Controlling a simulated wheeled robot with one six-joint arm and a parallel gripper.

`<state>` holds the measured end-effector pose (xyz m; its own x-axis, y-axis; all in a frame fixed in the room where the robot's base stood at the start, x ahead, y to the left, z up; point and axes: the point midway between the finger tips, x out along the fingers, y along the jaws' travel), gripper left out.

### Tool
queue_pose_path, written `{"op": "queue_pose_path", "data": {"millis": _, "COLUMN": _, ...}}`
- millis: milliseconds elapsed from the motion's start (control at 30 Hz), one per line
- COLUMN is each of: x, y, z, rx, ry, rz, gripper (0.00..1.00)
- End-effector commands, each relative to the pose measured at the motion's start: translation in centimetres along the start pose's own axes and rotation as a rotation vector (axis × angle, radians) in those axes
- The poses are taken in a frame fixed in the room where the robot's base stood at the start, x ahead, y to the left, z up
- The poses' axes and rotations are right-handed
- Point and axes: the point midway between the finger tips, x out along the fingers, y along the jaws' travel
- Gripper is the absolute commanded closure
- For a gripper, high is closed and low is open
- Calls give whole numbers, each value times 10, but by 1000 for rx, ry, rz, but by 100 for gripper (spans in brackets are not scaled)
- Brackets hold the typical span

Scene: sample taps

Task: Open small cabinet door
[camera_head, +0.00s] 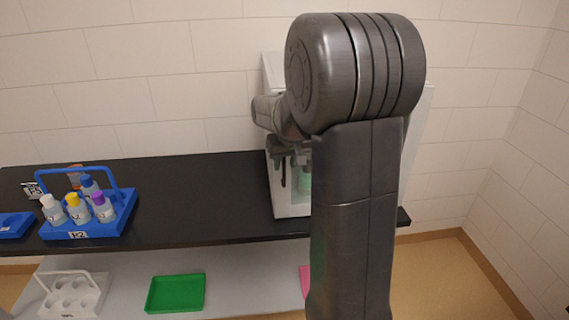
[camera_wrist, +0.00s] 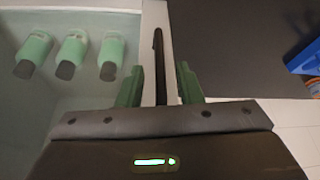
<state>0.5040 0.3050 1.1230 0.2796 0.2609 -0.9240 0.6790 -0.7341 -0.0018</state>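The small white cabinet (camera_head: 269,75) stands at the right end of the black counter, largely hidden behind my arm. In the wrist view its clear door (camera_wrist: 80,95) has a pale frame (camera_wrist: 150,18), and green-tinted bottles (camera_wrist: 73,46) show behind it. A dark bar handle (camera_wrist: 158,45) runs along the door's frame. My gripper (camera_wrist: 160,72) is open, with one green finger on each side of the handle. A gap shows between the handle and each finger. In the head view my gripper (camera_head: 287,152) is at the cabinet's front, partly hidden by my arm. The door looks shut.
A blue carrier (camera_head: 118,212) with several bottles stands on the counter (camera_head: 190,190) at left, beside a blue tray (camera_head: 12,226). The counter between carrier and cabinet is clear. A white rack (camera_head: 75,297), a green tray (camera_head: 176,293) and a pink item (camera_head: 304,280) are on the lower shelf.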

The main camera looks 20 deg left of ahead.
Motion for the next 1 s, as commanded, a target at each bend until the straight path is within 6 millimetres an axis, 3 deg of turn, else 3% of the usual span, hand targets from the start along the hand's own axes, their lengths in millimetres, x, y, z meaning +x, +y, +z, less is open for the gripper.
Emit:
{"op": "queue_pose_path", "data": {"millis": 200, "x": 19, "y": 0, "z": 0, "rx": 0, "ry": -2, "rz": 0, "gripper": 67}}
{"op": "queue_pose_path", "data": {"millis": 500, "x": 21, "y": 0, "z": 0, "rx": 0, "ry": 0, "rz": 0, "gripper": 67}}
{"op": "queue_pose_path", "data": {"millis": 533, "x": 21, "y": 0, "z": 0, "rx": 0, "ry": 0, "rz": 0, "gripper": 69}}
{"op": "queue_pose_path", "data": {"millis": 700, "x": 21, "y": 0, "z": 0, "rx": 0, "ry": 0, "rz": 0, "gripper": 100}}
{"op": "queue_pose_path", "data": {"millis": 1000, "x": 20, "y": 0, "z": 2, "rx": -4, "ry": 0, "rz": -2, "gripper": 100}}
